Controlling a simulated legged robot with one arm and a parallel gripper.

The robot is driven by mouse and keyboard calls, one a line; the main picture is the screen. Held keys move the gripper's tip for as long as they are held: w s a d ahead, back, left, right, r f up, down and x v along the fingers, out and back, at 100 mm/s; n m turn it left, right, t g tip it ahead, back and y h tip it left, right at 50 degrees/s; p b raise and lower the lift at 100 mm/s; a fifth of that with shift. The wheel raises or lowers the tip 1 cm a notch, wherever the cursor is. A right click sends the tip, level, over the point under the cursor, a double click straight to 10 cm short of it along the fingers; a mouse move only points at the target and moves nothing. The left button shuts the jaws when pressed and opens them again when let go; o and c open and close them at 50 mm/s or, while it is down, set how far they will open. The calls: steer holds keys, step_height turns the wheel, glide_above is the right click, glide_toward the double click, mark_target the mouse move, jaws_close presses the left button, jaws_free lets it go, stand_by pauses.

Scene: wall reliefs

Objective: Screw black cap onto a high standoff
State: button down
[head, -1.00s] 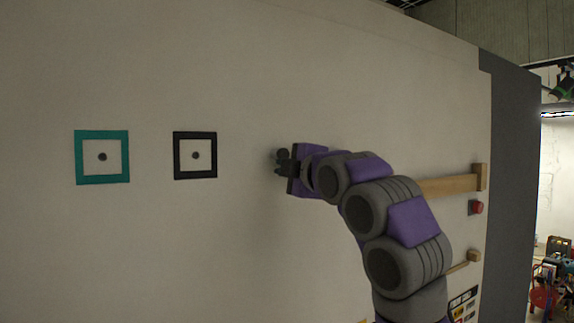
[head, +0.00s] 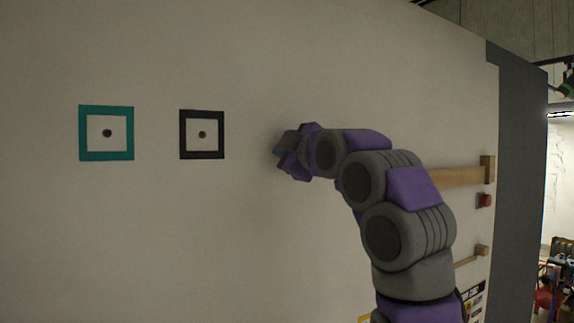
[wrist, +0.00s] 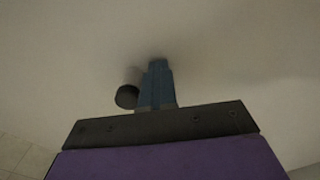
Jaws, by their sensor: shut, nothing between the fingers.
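A dark round knob, which looks like the black cap (wrist: 127,97), shows in the wrist view just left of my fingers. I cannot tell whether it touches them or what holds it. My gripper (wrist: 158,66) has its blue fingers together, with nothing between them, pointing at the pale wall. In the head view my gripper (head: 279,151) is close to the wall, right of the black square frame; the cap is not clearly visible there. A dark round spot (head: 202,135) is inside the black frame and another (head: 107,133) inside the teal frame; their height off the wall is unclear.
The teal frame (head: 84,133) and black frame (head: 184,134) are on the wall at left. Wooden bars (head: 462,176) and a red button (head: 484,200) are on the wall at right, behind my arm. The wall between the black frame and my gripper is bare.

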steer(key=shift+d, duration=0.35)
steer(key=shift+m, duration=0.3)
steer(key=m, duration=0.1)
steer(key=a+m+b, duration=0.1)
steer(key=m, duration=0.1)
steer(key=m+b, duration=0.1)
steer(key=m, duration=0.1)
steer(key=shift+s+a+r, duration=0.2)
steer(key=shift+s+r, duration=0.15)
steer(key=shift+r, duration=0.05)
steer(key=shift+w, duration=0.1)
